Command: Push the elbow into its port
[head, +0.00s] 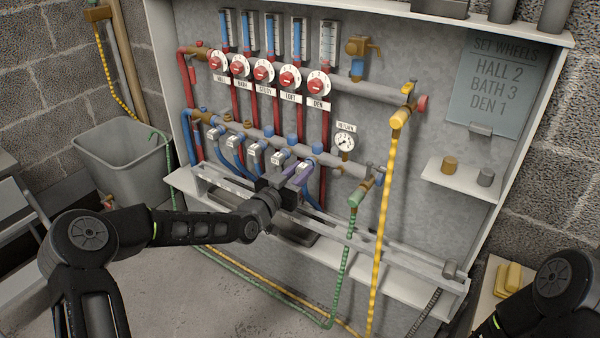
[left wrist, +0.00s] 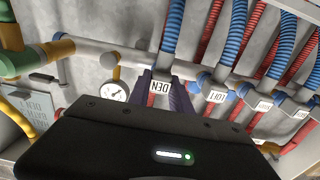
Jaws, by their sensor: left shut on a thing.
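The grey elbow labelled DEN (left wrist: 162,76) ends a blue ribbed pipe (left wrist: 173,35) in the left wrist view. In the head view its pale label (head: 303,166) shows at the right end of the row of labelled elbows. My left gripper (head: 296,173) has purple fingers, one on each side of this elbow, and is shut on it. The fingers also show in the left wrist view (left wrist: 166,97). The DEN port on the lower grey manifold (head: 327,158) is hidden behind the elbow and fingers; I cannot tell how deep the elbow sits. My right gripper is out of view.
Neighbouring elbows, including LOFT (head: 277,157), sit close on the left. A pressure gauge (head: 344,142) and a green hose fitting (head: 358,193) are on the right. A grey rail (head: 385,252) runs below. A yellow hose (head: 384,210) hangs in front of the board.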

